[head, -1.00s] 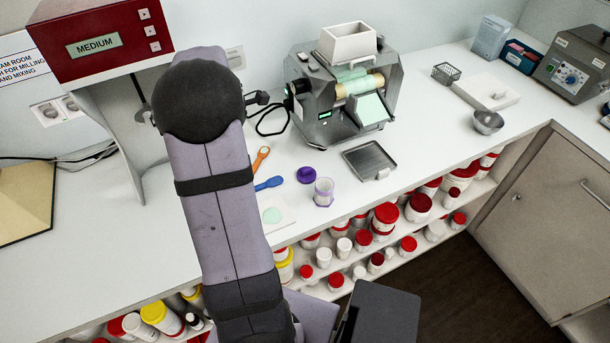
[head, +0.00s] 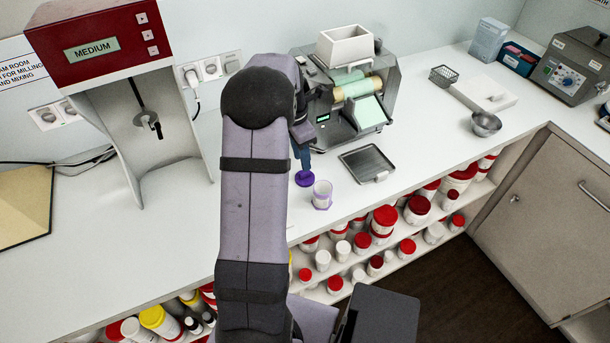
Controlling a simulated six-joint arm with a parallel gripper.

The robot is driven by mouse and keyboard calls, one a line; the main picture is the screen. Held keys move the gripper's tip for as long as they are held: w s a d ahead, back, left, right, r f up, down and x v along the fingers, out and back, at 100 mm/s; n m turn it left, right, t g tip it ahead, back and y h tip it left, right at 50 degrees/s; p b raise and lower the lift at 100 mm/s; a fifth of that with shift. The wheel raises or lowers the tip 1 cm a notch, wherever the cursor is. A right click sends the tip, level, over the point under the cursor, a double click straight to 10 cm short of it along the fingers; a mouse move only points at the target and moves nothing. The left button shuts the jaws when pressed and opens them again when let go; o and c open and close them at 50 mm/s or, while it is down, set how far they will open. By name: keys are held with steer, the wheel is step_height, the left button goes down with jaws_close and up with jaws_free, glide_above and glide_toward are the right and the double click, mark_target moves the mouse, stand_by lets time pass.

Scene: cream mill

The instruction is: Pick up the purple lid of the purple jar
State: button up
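The purple lid (head: 305,178) lies on the white counter in the head view, just left of and behind the jar. The white jar with a purple rim (head: 322,194) stands upright and open beside it. My gripper (head: 303,167) points down at the lid from above, its fingers at or just over the lid's far side. Whether the fingers touch the lid or how far apart they are is too small to tell. My arm crosses the picture's middle and hides the counter left of the lid.
The roller mill (head: 345,95) stands close behind my gripper. A grey metal tray (head: 367,163) lies right of the jar. The mixer with a red head (head: 100,45) stands at left. The counter's front edge, with shelved pots below, is near the jar.

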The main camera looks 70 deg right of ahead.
mark_target(305, 176)
steer(key=shift+s+a+f+p, duration=0.15)
steer(key=shift+f+p, duration=0.3)
steer(key=shift+p, duration=0.05)
steer(key=shift+s+f+p, duration=0.15)
steer(key=shift+f+p, duration=0.3)
steer(key=shift+f, duration=0.6)
steer(key=shift+s+f+p, duration=0.1)
steer(key=shift+f+p, duration=0.3)
steer(key=shift+f, duration=0.65)
jaws_close()
